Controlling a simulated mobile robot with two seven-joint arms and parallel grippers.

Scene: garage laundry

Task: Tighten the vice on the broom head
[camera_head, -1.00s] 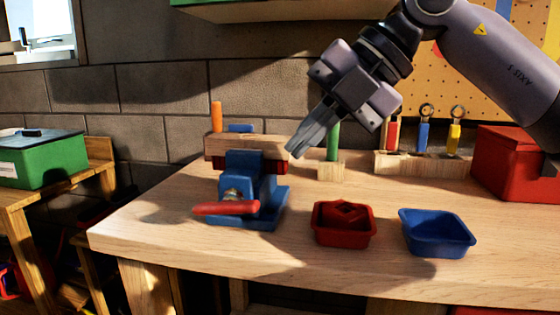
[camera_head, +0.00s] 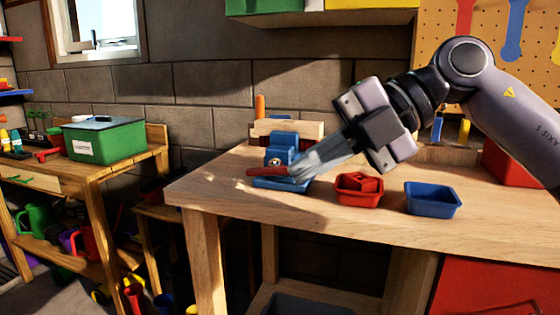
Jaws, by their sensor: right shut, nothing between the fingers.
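The blue vice (camera_head: 279,148) stands on the wooden workbench near its left end. Its red handle (camera_head: 266,172) lies across the front. A wooden block (camera_head: 297,129), which looks like the broom head, rests across the top of the vice at the jaws; how firmly it is held I cannot tell. My right gripper (camera_head: 302,168) is shut, with its fingertips at the right end of the red handle. Whether they touch the handle is unclear. The fingers hide part of the vice's right side. My left gripper is not in view.
A red tray (camera_head: 359,197) with a red piece in it and a blue tray (camera_head: 433,210) stand right of the vice. A red box (camera_head: 508,163) is at the far right. A lower side bench with a green box (camera_head: 103,155) is at left. The workbench front (camera_head: 320,228) is clear.

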